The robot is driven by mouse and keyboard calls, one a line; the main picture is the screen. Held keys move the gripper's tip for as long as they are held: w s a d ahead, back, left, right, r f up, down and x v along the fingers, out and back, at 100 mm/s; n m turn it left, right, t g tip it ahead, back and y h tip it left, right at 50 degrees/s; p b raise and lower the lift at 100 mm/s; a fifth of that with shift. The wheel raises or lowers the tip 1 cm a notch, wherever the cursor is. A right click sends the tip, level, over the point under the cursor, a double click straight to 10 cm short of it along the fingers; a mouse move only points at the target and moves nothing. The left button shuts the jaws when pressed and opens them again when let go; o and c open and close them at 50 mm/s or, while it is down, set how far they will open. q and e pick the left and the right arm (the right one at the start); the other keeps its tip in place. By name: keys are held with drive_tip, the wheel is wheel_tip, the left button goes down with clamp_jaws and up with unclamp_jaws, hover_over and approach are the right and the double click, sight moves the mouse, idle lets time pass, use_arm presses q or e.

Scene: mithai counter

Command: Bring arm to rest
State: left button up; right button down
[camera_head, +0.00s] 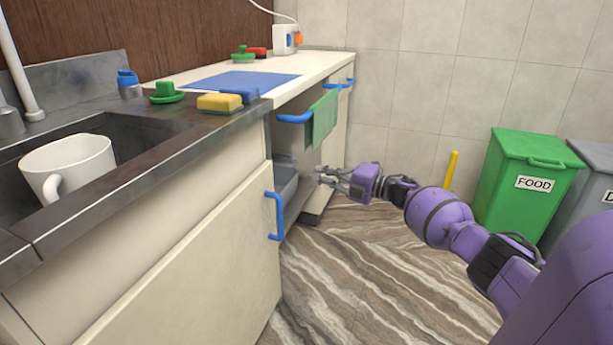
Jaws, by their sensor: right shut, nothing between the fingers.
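My purple right arm comes in from the right and reaches across to the counter front. My right gripper (326,178) is shut and empty. Its fingers point left, toward an open space under the counter where a grey bin or drawer (286,183) shows. I cannot tell whether the fingers touch anything there. My left gripper is not in view.
A white mug (70,166) stands in the dark sink at left. A yellow sponge (219,103) lies on the counter edge. A blue handle (276,216) and a green towel (322,118) stick out from the front. A green FOOD bin (528,190) stands right. Striped floor is clear.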

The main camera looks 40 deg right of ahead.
drive_tip(key=shift+d, duration=0.25)
